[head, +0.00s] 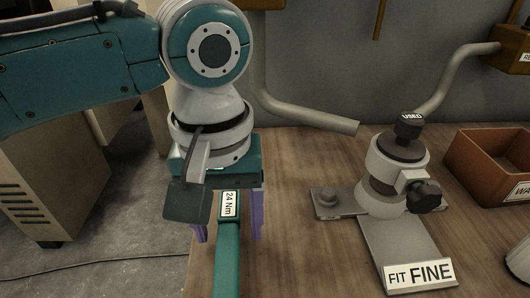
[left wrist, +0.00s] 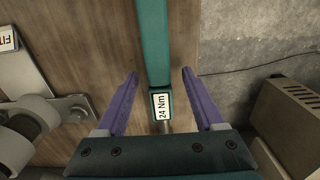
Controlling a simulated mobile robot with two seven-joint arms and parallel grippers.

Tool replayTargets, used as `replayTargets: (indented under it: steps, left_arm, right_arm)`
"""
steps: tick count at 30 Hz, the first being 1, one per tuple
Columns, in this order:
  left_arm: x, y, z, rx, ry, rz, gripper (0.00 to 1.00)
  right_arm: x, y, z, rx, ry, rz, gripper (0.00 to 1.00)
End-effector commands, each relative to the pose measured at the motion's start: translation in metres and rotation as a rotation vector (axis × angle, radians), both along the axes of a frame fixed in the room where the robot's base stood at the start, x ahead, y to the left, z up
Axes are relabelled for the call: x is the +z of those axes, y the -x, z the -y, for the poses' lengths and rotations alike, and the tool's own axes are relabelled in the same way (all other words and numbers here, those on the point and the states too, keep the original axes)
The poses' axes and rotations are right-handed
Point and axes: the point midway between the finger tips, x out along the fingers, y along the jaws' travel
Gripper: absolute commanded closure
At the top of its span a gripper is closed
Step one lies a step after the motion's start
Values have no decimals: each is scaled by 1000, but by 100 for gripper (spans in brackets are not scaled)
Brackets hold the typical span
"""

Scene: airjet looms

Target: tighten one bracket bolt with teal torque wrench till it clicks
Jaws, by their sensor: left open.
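The teal torque wrench (head: 227,265) has a "24 Nm" label and runs toward the bottom edge of the head view. It also shows in the left wrist view (left wrist: 154,40), where its labelled end lies between my fingers. My left gripper (head: 228,238) has purple fingers, one on each side of the wrench, open with gaps to it; the same gripper shows in the left wrist view (left wrist: 160,73). The wrench's far end is hidden under the gripper in the head view. I cannot identify the bracket bolt for certain. My right gripper is not in view.
A grey fixture (head: 400,240) with a "FIT FINE" plate, a black knob and a bolt-like head (head: 327,196) stands right of the wrench on the wooden bench (head: 290,265). A brown bin (head: 480,165) is at the right. A grey pipe (head: 310,115) ends above the bench.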

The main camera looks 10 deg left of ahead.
Motion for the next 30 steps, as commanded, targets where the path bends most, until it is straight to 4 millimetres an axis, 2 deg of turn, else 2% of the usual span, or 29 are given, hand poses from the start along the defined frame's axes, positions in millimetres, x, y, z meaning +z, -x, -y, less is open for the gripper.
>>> replayTargets:
  steps: [2,19,30]
  left_arm:
    - [0,0,0,0,0,0,37]
    - [1,0,0,0,1,0,100]
    - [1,0,0,0,0,0,100]
  right_arm:
    - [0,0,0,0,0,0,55]
    - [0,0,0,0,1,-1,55]
    - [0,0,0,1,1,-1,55]
